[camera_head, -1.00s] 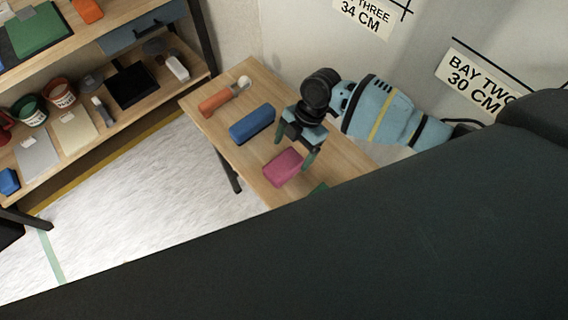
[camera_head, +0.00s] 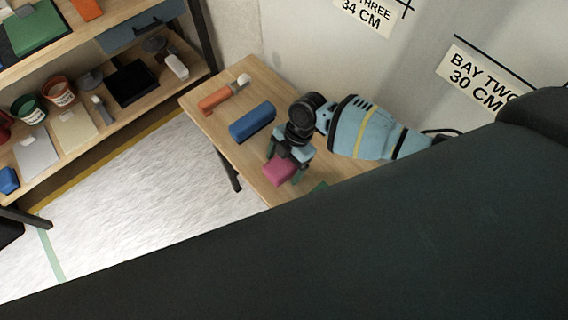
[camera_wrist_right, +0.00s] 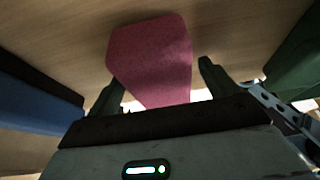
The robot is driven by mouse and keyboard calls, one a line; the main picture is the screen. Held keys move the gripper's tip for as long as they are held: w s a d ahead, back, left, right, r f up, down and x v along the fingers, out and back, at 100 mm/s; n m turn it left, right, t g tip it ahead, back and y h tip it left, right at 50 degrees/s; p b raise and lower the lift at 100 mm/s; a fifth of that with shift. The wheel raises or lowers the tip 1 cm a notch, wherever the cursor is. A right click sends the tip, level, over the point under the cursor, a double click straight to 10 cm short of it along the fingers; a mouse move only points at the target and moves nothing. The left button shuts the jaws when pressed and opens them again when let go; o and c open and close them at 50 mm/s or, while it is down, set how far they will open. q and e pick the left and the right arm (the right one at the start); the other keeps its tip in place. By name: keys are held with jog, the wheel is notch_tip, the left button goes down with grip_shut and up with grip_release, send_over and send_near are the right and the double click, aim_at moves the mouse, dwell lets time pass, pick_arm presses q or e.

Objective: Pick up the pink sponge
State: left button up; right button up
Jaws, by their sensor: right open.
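The pink sponge (camera_head: 279,170) lies on the wooden table, partly covered by my right gripper in the head view. In the right wrist view the sponge (camera_wrist_right: 152,58) reaches between the two open fingers. My right gripper (camera_head: 285,165) is open, low over the table, with one finger on each side of the sponge. In the wrist view its fingers (camera_wrist_right: 158,88) show gaps to the sponge. My left gripper is not in view.
A blue block (camera_head: 252,122) lies beside the sponge, and an orange-handled tool (camera_head: 222,95) lies farther along the table. A green object (camera_wrist_right: 296,62) is on the other side. A loaded shelf (camera_head: 100,130) stands at left.

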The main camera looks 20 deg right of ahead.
aim_at(284, 162)
jog(key=shift+f, duration=0.15)
jog(key=c, duration=1)
jog(key=shift+c, duration=0.3)
jog(key=shift+r, duration=0.25)
notch_tip(284, 162, up, 9)
jog(key=shift+r+p, duration=0.1)
jog(key=shift+p, duration=0.5)
jog(key=shift+r, duration=0.35)
